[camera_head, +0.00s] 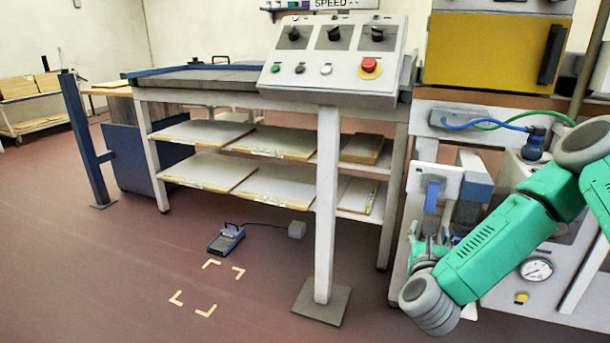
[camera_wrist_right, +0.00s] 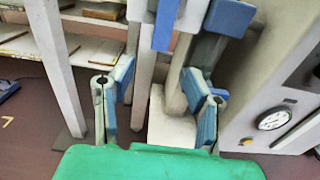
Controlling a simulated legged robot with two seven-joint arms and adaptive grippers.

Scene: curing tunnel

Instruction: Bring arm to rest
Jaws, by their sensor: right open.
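My right arm (camera_head: 505,245) is green and comes in from the right edge of the head view. Its gripper (camera_head: 428,243) is partly hidden behind its own wrist, low beside the machine on the right. In the right wrist view the gripper (camera_wrist_right: 162,85) is open, with two blue-padded fingers apart and nothing held between them. A blue lever (camera_head: 432,194) on a white plate is just above the gripper. The lever also shows in the wrist view (camera_wrist_right: 166,24), beyond the fingertips at the top. I see no contact with it. My left arm is not in view.
A control panel (camera_head: 335,60) with a red button (camera_head: 369,67) stands on a post (camera_head: 327,200) left of the gripper. Shelves with flat boards (camera_head: 272,142) are behind it. A yellow-doored machine (camera_head: 490,52) and a gauge (camera_head: 536,269) are close on the right. Open floor lies left.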

